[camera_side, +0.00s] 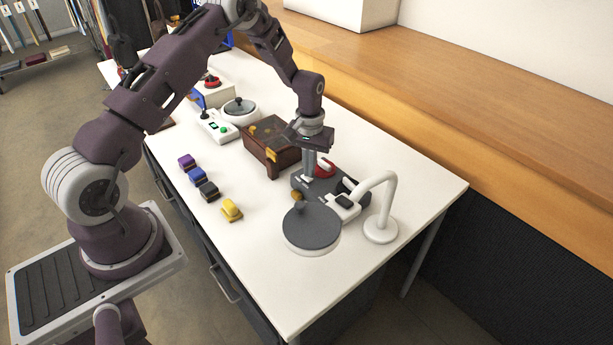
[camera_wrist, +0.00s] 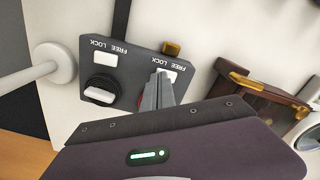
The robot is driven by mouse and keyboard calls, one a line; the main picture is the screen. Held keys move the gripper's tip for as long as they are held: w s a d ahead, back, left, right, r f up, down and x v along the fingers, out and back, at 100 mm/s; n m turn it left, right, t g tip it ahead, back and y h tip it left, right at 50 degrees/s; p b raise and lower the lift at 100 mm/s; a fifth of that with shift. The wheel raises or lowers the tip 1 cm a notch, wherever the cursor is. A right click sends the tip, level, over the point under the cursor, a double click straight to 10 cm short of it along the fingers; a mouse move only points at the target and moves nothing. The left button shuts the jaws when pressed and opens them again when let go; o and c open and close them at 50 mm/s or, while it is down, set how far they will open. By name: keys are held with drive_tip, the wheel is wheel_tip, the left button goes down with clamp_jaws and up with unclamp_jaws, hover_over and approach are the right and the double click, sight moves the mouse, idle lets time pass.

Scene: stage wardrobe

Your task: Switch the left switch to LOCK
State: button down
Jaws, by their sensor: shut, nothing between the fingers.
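The dark grey switch panel (camera_wrist: 131,67) carries two rotary switches, each with FREE and LOCK lettering that reads upside down in the wrist view. One switch has a black base and a white handle (camera_wrist: 99,93). The other switch is largely hidden behind my gripper (camera_wrist: 160,78) in the wrist view; its red part (camera_side: 325,169) shows in the side view. My gripper is shut and empty, with its fingertips close over the panel beside the red switch. I cannot tell whether it touches, or which way the red switch's handle points.
A wooden box (camera_side: 262,150) is on the other side. Several coloured blocks, including a yellow one (camera_side: 231,211), lie nearer my base.

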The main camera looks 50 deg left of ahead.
drive_tip(key=shift+f, duration=0.6)
drive_tip(key=shift+r, duration=3.55)
